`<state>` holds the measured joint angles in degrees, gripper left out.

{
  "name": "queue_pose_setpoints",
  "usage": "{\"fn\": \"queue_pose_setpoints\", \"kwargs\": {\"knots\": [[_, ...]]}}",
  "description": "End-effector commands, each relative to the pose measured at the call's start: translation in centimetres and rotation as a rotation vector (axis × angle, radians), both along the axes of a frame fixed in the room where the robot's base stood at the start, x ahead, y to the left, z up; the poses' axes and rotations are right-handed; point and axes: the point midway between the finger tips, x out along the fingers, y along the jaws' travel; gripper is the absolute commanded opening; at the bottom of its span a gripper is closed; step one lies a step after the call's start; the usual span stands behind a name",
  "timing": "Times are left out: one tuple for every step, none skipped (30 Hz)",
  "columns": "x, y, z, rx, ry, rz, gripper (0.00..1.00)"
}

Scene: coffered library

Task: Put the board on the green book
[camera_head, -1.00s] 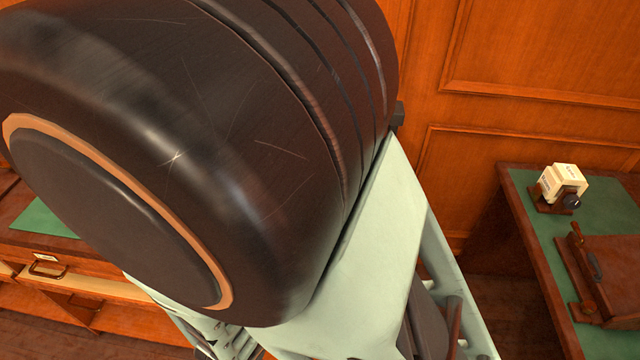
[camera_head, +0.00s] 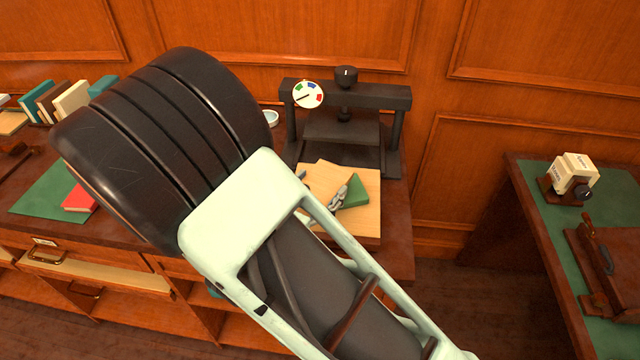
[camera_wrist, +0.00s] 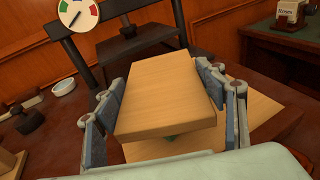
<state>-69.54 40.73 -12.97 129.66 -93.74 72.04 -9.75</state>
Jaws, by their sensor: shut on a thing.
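The board (camera_wrist: 165,88) is a light wooden slab held between the two fingers of my gripper (camera_wrist: 163,80) in the wrist view. In the head view the board (camera_head: 321,177) is partly covered by my arm. The green book (camera_head: 355,193) shows as a green corner beside my gripper (camera_head: 325,186) in the head view. A sliver of green (camera_wrist: 170,136) shows under the board's near edge in the wrist view. The board is over the green book at least in part; I cannot tell whether they touch.
A larger light wooden panel (camera_head: 369,218) lies under the green book on the desk. A dark press (camera_head: 403,97) with a round colored dial (camera_head: 308,94) stands behind. A small white dish (camera_wrist: 64,86) and a dark stamp-like object (camera_wrist: 27,118) are at left in the wrist view.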

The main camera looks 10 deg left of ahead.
Motion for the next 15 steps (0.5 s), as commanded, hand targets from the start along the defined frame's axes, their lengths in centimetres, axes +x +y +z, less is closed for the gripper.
{"fn": "queue_pose_setpoints", "kwargs": {"knots": [[0.2, 0.0, -0.2, -0.001, 0.000, -0.001, 0.38], [0.3, 0.1, -0.4, -0.001, 0.000, -0.001, 0.38], [0.5, 0.1, -0.7, -0.002, 0.000, -0.001, 0.38], [0.7, 0.2, -1.0, -0.001, 0.000, -0.001, 0.38], [0.7, 0.2, -1.4, -0.003, 0.000, -0.001, 0.38], [0.6, 0.2, -2.0, -0.003, 0.000, -0.001, 0.38], [0.6, 0.2, -2.3, -0.004, 0.001, 0.000, 0.38], [0.6, 0.2, -2.7, -0.005, 0.000, 0.000, 0.38], [0.6, 0.2, -3.1, -0.003, -0.001, -0.001, 0.38], [0.6, 0.2, -3.3, -0.004, -0.001, -0.001, 0.38], [0.6, 0.2, -3.5, -0.004, -0.001, -0.001, 0.38], [0.6, 0.2, -3.7, -0.003, -0.001, -0.001, 0.38], [0.6, 0.2, -3.7, -0.002, -0.001, -0.001, 0.38], [0.6, 0.2, -3.8, -0.001, -0.002, -0.001, 0.38], [0.6, 0.2, -3.8, 0.000, -0.001, -0.001, 0.38]]}}
